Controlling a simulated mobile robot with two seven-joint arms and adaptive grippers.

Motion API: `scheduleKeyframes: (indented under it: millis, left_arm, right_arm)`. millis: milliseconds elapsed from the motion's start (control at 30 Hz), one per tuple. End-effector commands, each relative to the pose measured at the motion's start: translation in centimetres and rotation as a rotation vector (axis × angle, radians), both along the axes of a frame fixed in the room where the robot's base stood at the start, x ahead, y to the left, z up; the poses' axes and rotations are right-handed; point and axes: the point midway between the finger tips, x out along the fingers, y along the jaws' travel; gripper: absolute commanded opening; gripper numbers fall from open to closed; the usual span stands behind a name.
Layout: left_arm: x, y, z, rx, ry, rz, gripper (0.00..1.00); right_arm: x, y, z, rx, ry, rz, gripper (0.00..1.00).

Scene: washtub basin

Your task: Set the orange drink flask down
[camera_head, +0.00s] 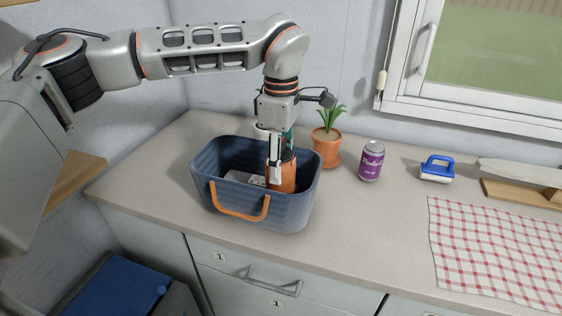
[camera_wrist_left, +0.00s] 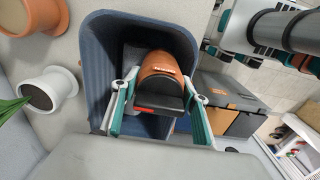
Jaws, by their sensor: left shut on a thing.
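The orange drink flask (camera_head: 285,177) is upright inside the blue washtub basin (camera_head: 252,207), towards its right side. My left gripper (camera_head: 276,170) reaches down from above and is shut on the flask. In the left wrist view the flask (camera_wrist_left: 160,68) with its dark top sits between the two fingers of my left gripper (camera_wrist_left: 157,105), inside the basin (camera_wrist_left: 98,65). Whether the flask's base touches the basin floor is hidden by the front wall. My right gripper is not in view.
A grey-white object (camera_head: 244,178) lies in the basin left of the flask. A potted plant (camera_head: 327,145), a purple can (camera_head: 371,161), a blue-handled brush (camera_head: 437,169) and a checked cloth (camera_head: 490,245) are to the right. The counter front (camera_head: 340,225) is clear.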

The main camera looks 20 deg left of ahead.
Motion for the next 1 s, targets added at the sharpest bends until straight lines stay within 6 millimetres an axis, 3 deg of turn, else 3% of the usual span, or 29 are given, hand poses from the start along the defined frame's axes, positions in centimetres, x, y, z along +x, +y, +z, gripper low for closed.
scheduleKeyframes:
  millis: [433,467,500,867,1000]
  left_arm:
    - [0.0,0.0,-0.5,-0.001,-0.001,0.001,0.07]
    - [0.0,0.0,-0.6,0.0,-0.001,0.001,0.49]
    - [0.0,0.0,-0.5,0.0,-0.001,0.001,0.6]
    - [0.0,0.0,-0.4,-0.001,-0.001,0.001,0.61]
    - [0.1,0.0,0.6,-0.001,-0.004,0.0,0.61]
  right_arm:
    - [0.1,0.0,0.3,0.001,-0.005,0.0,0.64]
    - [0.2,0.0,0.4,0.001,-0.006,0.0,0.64]
    - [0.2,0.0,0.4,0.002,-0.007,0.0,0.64]
    - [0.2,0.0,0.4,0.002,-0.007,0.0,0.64]
    - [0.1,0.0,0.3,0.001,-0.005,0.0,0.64]
